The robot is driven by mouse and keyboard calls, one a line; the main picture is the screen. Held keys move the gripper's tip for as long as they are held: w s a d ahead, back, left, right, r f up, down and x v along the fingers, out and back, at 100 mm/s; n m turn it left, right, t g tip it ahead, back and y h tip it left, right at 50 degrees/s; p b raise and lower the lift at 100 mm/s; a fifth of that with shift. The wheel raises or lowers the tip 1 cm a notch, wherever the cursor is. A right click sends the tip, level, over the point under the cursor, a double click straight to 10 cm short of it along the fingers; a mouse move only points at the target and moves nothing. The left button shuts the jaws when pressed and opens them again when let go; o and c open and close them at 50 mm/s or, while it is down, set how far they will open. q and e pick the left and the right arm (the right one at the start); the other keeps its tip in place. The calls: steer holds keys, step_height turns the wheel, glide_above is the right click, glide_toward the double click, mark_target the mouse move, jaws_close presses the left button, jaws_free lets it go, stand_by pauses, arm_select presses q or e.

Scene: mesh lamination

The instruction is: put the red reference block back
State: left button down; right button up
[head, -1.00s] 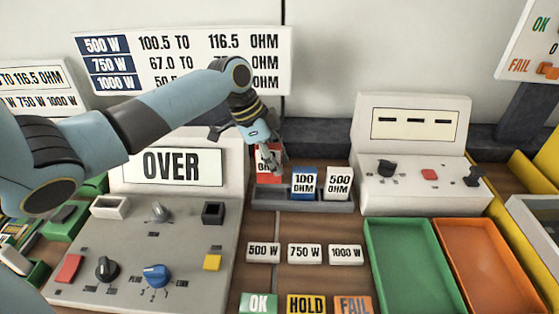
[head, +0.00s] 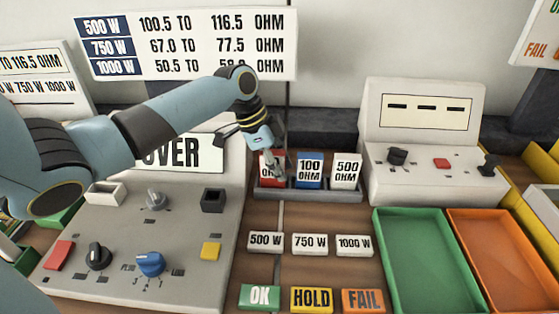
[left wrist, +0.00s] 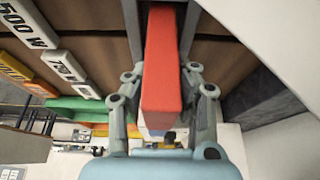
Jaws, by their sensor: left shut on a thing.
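The red reference block (head: 267,171) is at the left end of the grey rack (head: 310,194), its top about level with its neighbours. Whether it rests fully on the rack bottom I cannot tell. My left gripper (head: 277,158) is shut on it from above and hides part of its label. In the left wrist view the red block (left wrist: 162,70) lies between the two fingers of my left gripper (left wrist: 163,75). The blue 100 OHM block (head: 310,170) and the white 500 OHM block (head: 346,171) stand upright in the rack. My right gripper is not in view.
A grey panel with an OVER display (head: 185,153) stands left of the rack, a grey meter box (head: 425,130) to the right. The 500 W, 750 W (head: 310,243) and 1000 W tags lie in front. Green (head: 420,290) and orange (head: 490,290) trays are at front right.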

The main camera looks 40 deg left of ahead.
arm_select(q)
steer(key=c, duration=1)
jaws_free()
steer(key=v, duration=1.2)
